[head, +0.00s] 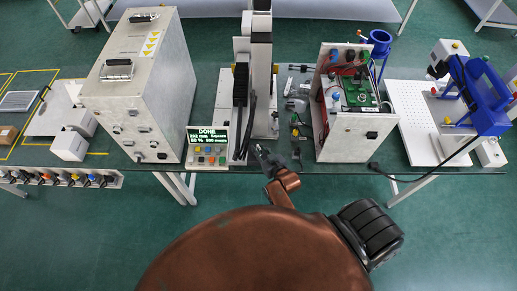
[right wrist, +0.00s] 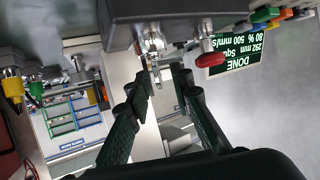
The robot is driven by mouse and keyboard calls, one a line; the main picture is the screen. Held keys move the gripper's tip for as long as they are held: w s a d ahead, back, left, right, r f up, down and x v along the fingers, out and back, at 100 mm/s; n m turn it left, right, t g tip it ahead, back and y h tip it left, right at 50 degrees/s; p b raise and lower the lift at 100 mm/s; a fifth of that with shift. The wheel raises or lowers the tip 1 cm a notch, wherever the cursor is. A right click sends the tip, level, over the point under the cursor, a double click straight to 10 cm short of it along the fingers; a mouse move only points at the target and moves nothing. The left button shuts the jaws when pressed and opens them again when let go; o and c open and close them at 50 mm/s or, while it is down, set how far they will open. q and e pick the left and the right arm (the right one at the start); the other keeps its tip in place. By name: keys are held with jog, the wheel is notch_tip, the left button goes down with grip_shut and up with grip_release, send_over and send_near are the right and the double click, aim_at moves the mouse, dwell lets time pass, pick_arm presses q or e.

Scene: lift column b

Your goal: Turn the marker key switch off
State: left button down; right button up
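A silver metal piece that looks like a key in a switch (right wrist: 154,44) sticks out below a grey housing (right wrist: 170,12) in the right wrist view. I cannot read a label on it or tell its turned position. My right gripper (right wrist: 162,82) is open, its two dark fingers spread below the metal piece, with nothing between them that I can see touching. In the head view the right gripper (head: 260,150) is at the table's front edge, just right of the control box with a lit display (head: 208,134) reading DONE. The key switch cannot be made out there. My left gripper is not in view.
A red mushroom button (right wrist: 212,59) sits close right of the fingers in the right wrist view. A tall column (head: 260,75) stands behind the right gripper. A big grey cabinet (head: 135,85) is on the left, and an open electronics box (head: 352,125) on the right.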

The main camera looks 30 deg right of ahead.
grip_shut()
